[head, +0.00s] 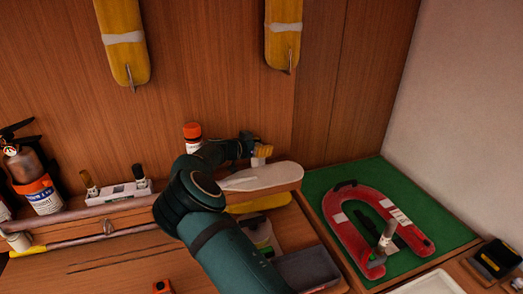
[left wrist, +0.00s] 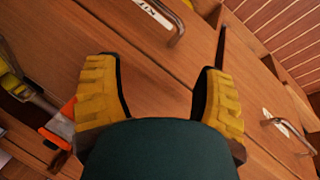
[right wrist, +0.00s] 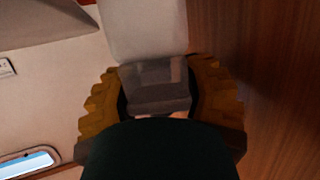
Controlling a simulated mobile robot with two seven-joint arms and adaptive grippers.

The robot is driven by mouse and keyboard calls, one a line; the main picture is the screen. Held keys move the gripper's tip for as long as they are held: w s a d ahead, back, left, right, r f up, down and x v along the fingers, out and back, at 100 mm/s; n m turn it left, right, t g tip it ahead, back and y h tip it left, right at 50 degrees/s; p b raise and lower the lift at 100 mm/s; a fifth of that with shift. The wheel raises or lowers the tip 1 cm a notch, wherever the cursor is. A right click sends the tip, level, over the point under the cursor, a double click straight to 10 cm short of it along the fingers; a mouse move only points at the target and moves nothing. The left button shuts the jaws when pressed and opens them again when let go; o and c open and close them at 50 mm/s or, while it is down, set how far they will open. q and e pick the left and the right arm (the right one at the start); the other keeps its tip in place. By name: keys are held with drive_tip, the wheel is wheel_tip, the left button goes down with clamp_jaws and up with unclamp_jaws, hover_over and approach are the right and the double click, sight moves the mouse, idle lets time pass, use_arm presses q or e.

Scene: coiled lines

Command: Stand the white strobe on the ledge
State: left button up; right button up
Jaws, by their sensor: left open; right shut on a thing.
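My right gripper (head: 263,152) is above the ledge, close to the wooden back wall. It is shut on the white strobe (head: 258,162), of which a small white part shows below the yellow fingers. In the right wrist view the fingers (right wrist: 160,95) hold a greyish block, with a white part (right wrist: 145,30) beyond it. The ledge (head: 70,236) runs along the back wall, and a pale round-ended surface (head: 275,177) lies below the right gripper. I cannot tell whether the strobe touches it. My left gripper (left wrist: 160,95) is open and empty over wooden drawer fronts.
A white bottle with an orange cap (head: 192,135) stands behind my right arm. A holder with brushes (head: 125,192) and a fire extinguisher (head: 30,175) are at left. A red horseshoe buoy (head: 350,230) lies on a green mat (head: 330,178) at right. Yellow floats (head: 122,45) hang above.

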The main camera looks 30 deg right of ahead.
drive_tip(key=shift+w+f, duration=0.2)
drive_tip(key=shift+f, duration=0.6)
drive_tip(key=shift+f, duration=0.1)
drive_tip(key=o, duration=1)
drive_tip(key=shift+a+r, duration=0.2)
drive_tip(key=shift+a, duration=0.05)
drive_tip(key=v, duration=0.7)
drive_tip(key=shift+s, duration=0.1)
drive_tip(key=shift+d, duration=0.1)
